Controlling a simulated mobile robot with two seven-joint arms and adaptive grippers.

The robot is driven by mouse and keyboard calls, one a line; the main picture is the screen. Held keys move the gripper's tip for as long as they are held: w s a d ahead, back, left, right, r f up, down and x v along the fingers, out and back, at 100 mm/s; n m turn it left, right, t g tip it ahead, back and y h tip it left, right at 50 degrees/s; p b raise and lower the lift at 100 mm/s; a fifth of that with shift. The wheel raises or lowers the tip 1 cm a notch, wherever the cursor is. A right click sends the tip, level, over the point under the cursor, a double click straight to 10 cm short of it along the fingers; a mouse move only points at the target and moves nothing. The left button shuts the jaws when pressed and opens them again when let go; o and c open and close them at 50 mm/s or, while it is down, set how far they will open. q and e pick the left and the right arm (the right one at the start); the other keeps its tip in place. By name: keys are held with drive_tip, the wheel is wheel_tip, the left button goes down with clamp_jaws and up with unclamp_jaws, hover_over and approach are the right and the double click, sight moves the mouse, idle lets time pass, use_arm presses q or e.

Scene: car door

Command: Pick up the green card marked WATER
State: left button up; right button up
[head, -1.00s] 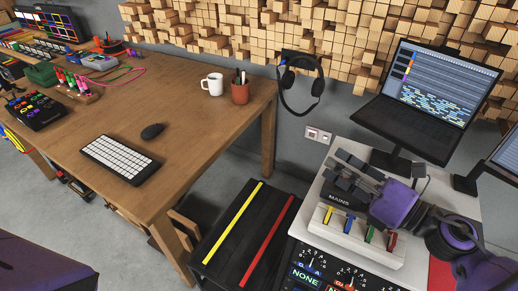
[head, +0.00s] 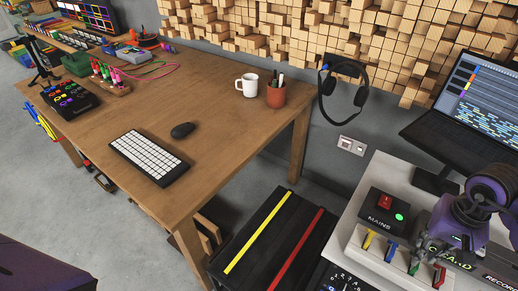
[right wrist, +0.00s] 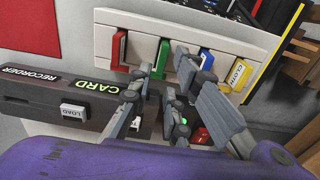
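The green card (head: 413,266) stands upright in a slot of a white rack (head: 352,238), between a blue card (head: 391,252) and a red card (head: 438,277). Its lettering is not readable. In the right wrist view the green card (right wrist: 162,58) shows between the fingertips of my right gripper (right wrist: 163,66). That gripper is open, with a fingertip on either side of the card; contact cannot be told. In the head view my right gripper (head: 432,250) points down at the rack from behind. My left gripper is not in view.
A yellow card marked CLOTH (right wrist: 238,76) stands at the rack's other end. Behind the rack are a MAINS box (head: 383,212) with a green light and a recorder unit (right wrist: 60,100) reading CARD. A laptop (head: 470,115) stands at the back right.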

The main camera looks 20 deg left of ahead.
sight(413, 267)
drive_tip(key=f, duration=0.5)
drive_tip(key=shift+s+a+p, duration=0.15)
drive_tip(key=shift+s+p, duration=0.15)
drive_tip(key=shift+p, duration=0.1)
clamp_jaws()
drive_tip(key=shift+r, duration=0.1)
